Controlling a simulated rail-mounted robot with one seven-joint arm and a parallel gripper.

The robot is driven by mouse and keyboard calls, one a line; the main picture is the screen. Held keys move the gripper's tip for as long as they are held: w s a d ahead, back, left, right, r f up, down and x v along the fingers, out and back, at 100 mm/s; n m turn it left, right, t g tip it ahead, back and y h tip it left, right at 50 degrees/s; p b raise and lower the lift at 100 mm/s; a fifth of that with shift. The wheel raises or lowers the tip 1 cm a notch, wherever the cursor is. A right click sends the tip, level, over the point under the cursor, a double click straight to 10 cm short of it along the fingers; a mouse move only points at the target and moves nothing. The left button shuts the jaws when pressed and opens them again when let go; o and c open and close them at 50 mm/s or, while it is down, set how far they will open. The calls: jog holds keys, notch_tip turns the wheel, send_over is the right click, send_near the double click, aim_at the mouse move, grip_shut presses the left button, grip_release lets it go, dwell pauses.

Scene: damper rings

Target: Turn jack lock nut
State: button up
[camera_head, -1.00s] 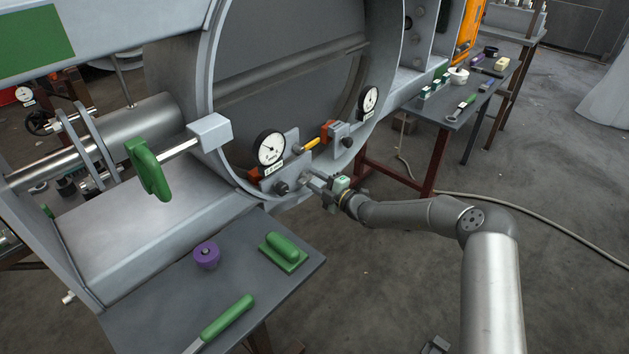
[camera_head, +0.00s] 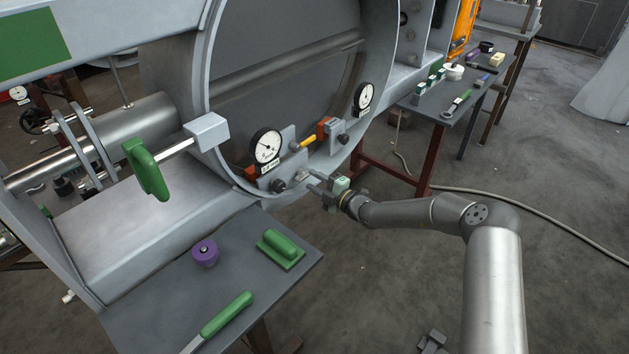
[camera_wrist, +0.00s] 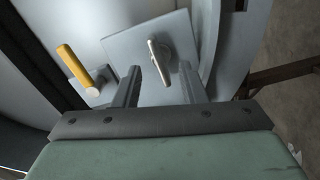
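The small metal piece with a bar-like handle, which I take to be the lock nut (camera_wrist: 158,54), sits on a grey plate (camera_wrist: 141,54) in the wrist view. In the head view it is a small light piece (camera_head: 301,176) at the ring's lower edge, too small to make out well. My gripper (camera_head: 312,183) is just in front of it, at the right. In the wrist view my gripper (camera_wrist: 156,62) is open, with one finger on each side of the nut. No contact shows, and nothing is held.
Two dial gauges (camera_head: 265,146) (camera_head: 363,97) and a black knob (camera_head: 278,186) are close by on the ring. A side table (camera_head: 210,285) holds green tools and a purple spool. Open floor lies below my arm.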

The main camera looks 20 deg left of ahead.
jog(key=p+v, duration=0.3)
jog(key=v, duration=0.3)
dwell(0.4)
dwell(0.4)
jog(key=s+d+r+n+g+h+p, duration=0.1)
jog(key=s+d+r+n+g+h, duration=0.25)
jog(key=s+n, duration=0.6)
jog(key=s+d+r+n+g+h, duration=0.15)
jog(key=s+r+n+g, duration=0.45)
jog(key=n, duration=0.6)
jog(key=s+d+r+n+t+h, duration=0.1)
jog(key=s+d+r+n+h, duration=0.2)
jog(key=s+d+n, duration=0.4)
jog(key=s+d+r+n+t+h+p, duration=0.1)
jog(key=s+d+r+n+h, duration=0.3)
jog(key=s+d+n, duration=0.3)
jog(key=s+d+r+n+t+h, duration=0.1)
jog(key=s+d+r+n+h, duration=0.3)
jog(key=s+d+n, duration=0.4)
jog(key=s+d, duration=0.1)
jog(key=d, duration=0.5)
jog(key=shift+s+r+p, duration=0.3)
jog(key=shift+r+p, duration=0.05)
